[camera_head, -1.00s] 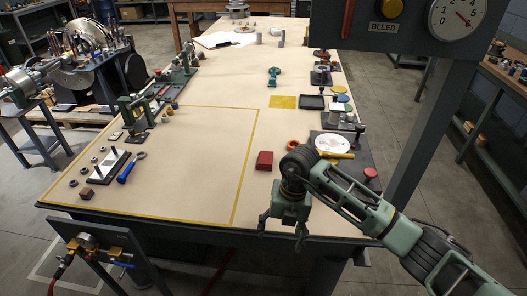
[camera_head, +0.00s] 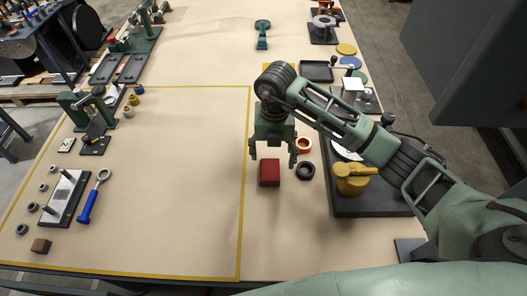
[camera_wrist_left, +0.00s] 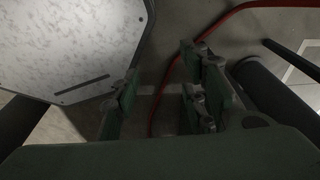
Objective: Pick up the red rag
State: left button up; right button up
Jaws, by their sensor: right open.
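The red rag (camera_head: 270,173) looks like a small folded red block lying on the tan bench top, just right of the yellow tape line. My right gripper (camera_head: 272,155) is open, fingers pointing down, just behind and above the rag, with one fingertip to each side of it. I cannot tell the exact height gap, and nothing is between its fingers that I can see. My left gripper (camera_wrist_left: 160,105) shows only in the left wrist view, with its fingers apart and empty, over the floor.
A black ring (camera_head: 306,170) lies close right of the rag, with an orange ring (camera_head: 303,145) behind it. A dark tray with a yellow part (camera_head: 352,178) stands further right. A blue-handled wrench (camera_head: 88,205) lies at left. The taped area (camera_head: 170,190) is mostly clear.

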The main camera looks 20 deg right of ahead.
aim_at(270, 169)
notch_tip(270, 169, down, 2)
jog(key=shift+f+p, duration=0.1)
jog(key=shift+p, duration=0.3)
jog(key=shift+s+a+f, duration=0.1)
jog(key=shift+s+f, duration=0.05)
jog(key=shift+f, duration=0.2)
jog(key=f+p, duration=0.1)
jog(key=f, duration=0.1)
jog(key=f+p, duration=0.1)
jog(key=f, duration=0.1)
jog(key=shift+w+a+f, duration=0.15)
jog(key=shift+w+f, duration=0.05)
jog(key=shift+f, duration=0.2)
jog(key=c, duration=1.2)
pick_arm(q)
jog(key=shift+g, duration=0.3)
jog(key=s+r, duration=0.1)
jog(key=s, duration=0.1)
jog(key=s+r, duration=0.1)
jog(key=s, duration=0.1)
jog(key=shift+r, duration=0.2)
pick_arm(e)
jog(key=shift+c, duration=0.2)
pick_arm(q)
jog(key=shift+w, duration=0.1)
pick_arm(e)
jog(key=shift+r, duration=0.1)
